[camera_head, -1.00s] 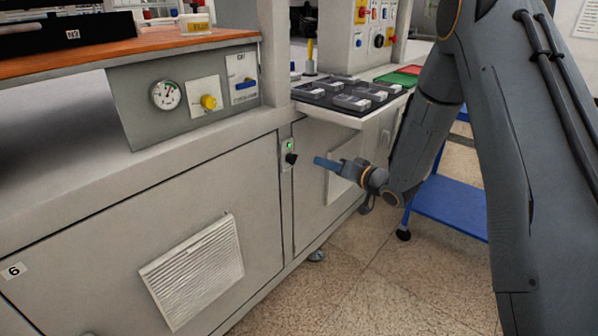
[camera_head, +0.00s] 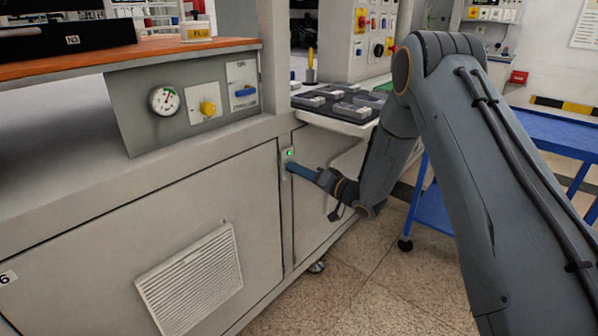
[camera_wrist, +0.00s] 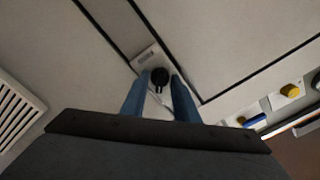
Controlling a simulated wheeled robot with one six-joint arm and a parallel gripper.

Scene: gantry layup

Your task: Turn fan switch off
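The fan switch is a small pale plate (camera_head: 285,156) on the narrow post of the cabinet front, with a lit green lamp (camera_head: 290,153). Its black knob (camera_wrist: 159,76) shows in the wrist view, below the plate's label. In the head view my fingers hide the knob. My gripper (camera_head: 291,168) is at the plate, and its blue fingers point at it. In the wrist view the open gripper (camera_wrist: 160,79) has one fingertip on each side of the knob. I cannot tell whether the fingers touch it.
A vent grille (camera_head: 190,280) is on the left cabinet door. Above are a gauge (camera_head: 164,100), a yellow knob (camera_head: 207,107) and a blue-handled switch (camera_head: 244,92). A shelf with grey parts (camera_head: 345,127) juts out above my gripper. A blue cart (camera_head: 432,208) stands to the right.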

